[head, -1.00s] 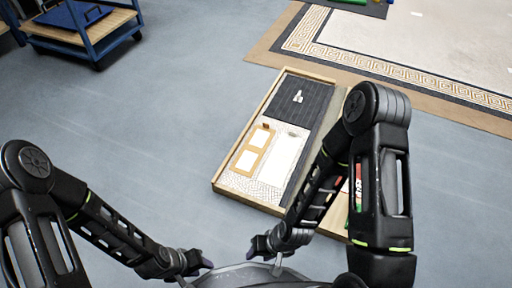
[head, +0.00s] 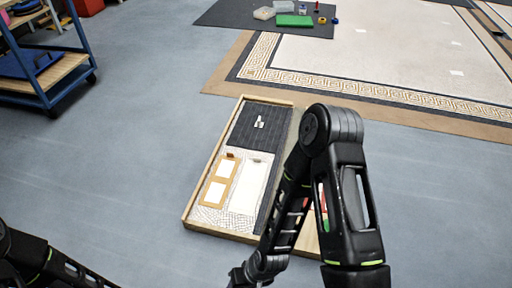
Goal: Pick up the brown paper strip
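No separate loose brown paper strip can be clearly made out. A flat brown band (head: 222,78) runs along the outer edge of the patterned mosaic panel on the floor. An orange-brown frame (head: 229,167) with two white openings lies in a shallow wooden tray (head: 190,205). My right gripper (head: 240,278) is low at the bottom, in front of the tray; its fingers are too small and dark to read. My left arm shows at the bottom left, and its gripper is out of view.
The tray also holds a dark ribbed panel (head: 249,137) and a white rectangle (head: 249,186). My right arm hides its right side. A blue cart (head: 66,79) stands at left. A dark mat (head: 223,17) with small items lies at the back. Grey floor between is clear.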

